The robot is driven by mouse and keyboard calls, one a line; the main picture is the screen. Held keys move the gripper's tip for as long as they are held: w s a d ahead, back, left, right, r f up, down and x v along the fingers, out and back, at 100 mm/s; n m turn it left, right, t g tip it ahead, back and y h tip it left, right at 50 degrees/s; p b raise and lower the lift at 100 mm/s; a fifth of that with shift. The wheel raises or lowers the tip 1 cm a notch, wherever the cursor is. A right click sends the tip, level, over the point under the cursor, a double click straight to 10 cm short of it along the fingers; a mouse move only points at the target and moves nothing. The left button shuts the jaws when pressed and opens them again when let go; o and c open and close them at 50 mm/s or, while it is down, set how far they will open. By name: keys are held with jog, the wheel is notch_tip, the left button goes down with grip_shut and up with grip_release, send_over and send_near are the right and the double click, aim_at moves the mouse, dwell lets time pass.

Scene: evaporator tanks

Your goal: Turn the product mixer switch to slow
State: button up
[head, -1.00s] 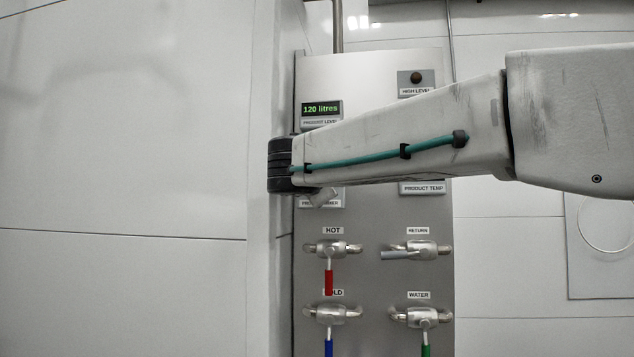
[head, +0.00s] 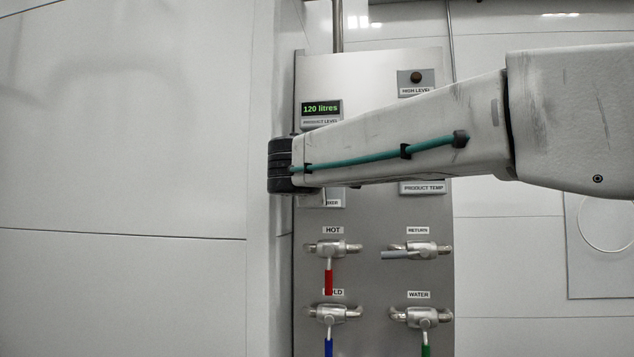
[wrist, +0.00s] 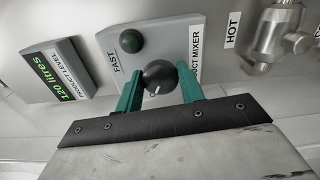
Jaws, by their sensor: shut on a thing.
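The product mixer switch (wrist: 158,75) is a round black knob with a white mark at its lower edge in the wrist view. No slow label is readable. In the head view my arm hides the switch and fingers; only the lower edge of the mixer plate (head: 333,195) shows below the dark wrist.
The product level display (head: 321,108) reads 120 litres above the arm. Below are the HOT valve (head: 329,249), RETURN valve (head: 420,250), a blue-handled valve (head: 328,315) and WATER valve (head: 420,317). A pale wall (head: 130,140) stands close to the left of the panel.

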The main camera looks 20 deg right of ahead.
jog(key=shift+m, duration=1.5)
jog(key=shift+f, duration=0.1)
jog(key=o, duration=1)
jog(key=v, duration=0.8)
